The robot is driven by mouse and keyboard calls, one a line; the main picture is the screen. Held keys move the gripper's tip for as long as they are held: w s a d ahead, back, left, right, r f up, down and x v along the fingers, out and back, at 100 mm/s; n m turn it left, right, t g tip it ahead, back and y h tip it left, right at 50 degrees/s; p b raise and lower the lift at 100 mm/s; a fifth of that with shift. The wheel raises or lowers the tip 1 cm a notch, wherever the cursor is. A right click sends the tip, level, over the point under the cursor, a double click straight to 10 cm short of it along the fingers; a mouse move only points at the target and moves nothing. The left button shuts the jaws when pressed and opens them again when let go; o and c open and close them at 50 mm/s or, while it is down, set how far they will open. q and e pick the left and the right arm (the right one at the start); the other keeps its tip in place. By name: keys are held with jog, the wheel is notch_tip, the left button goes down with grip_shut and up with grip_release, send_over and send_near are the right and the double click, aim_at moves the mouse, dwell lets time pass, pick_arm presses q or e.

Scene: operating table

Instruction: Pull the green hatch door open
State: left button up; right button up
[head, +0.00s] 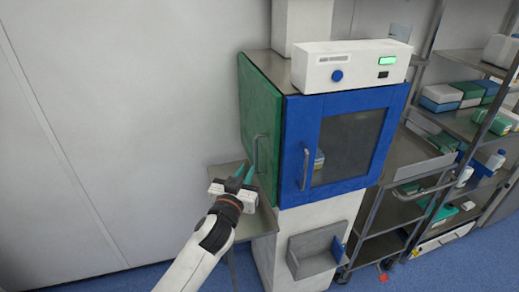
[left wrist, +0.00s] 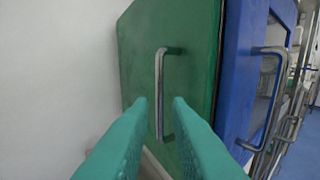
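The green hatch door (head: 260,115) is on the left side of the cabinet and looks shut. It also fills the middle of the left wrist view (left wrist: 195,60). In the left wrist view the handle (left wrist: 159,90) shows just beyond and between the fingertips. My left gripper (head: 243,173) is open, with teal fingers (left wrist: 159,102) spread to both sides of the lower part of the handle. I cannot tell whether the fingertips reach around it. My right gripper is not in view.
A blue door (head: 294,150) with a window and its own handle (head: 306,168) faces front, right beside the green door. A control box (head: 350,65) sits on top. A small metal table (head: 262,222) stands under the gripper. Shelves (head: 410,210) stand at right; a plain wall (head: 120,120) at left.

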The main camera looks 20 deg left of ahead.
aim_at(255, 153)
pick_arm(q)
jog(key=w+p, duration=0.1)
jog(key=w, duration=0.9)
jog(key=shift+w+f, duration=0.1)
jog(key=shift+w, duration=0.05)
jog(key=shift+c, duration=0.5)
grip_shut()
